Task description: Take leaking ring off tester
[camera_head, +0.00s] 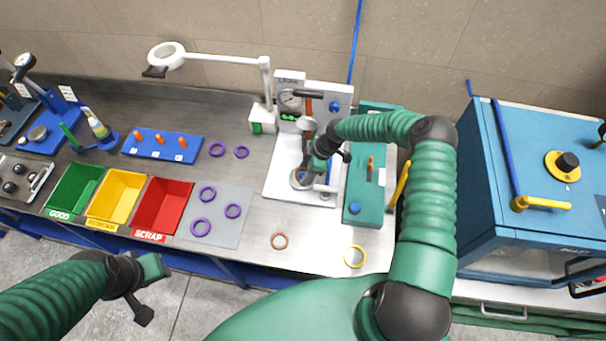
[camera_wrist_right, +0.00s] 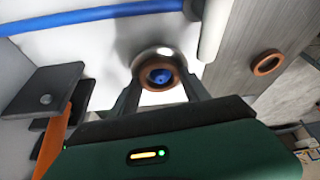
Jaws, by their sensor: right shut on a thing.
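The tester (camera_head: 301,185) is a white plate with a gauge panel behind it. A brown ring (camera_wrist_right: 158,76) shows in the right wrist view, around a blue-centred round part and over a shiny metal seat, between my gripper's fingers. My right gripper (camera_head: 307,175) is at the tester's round seat and is shut on the brown ring; in the right wrist view its fingers (camera_wrist_right: 160,92) flank the ring. In the head view the gripper mostly hides the ring. My left gripper (camera_head: 145,292) is off the bench's front edge at the lower left, apart from everything; its fingertips spread apart.
Green (camera_head: 58,208), yellow (camera_head: 98,215) and red (camera_head: 142,226) bins stand at left. Purple rings (camera_head: 208,194) lie on a grey mat (camera_head: 240,236) and behind it. A green block (camera_head: 372,215) stands right of the tester.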

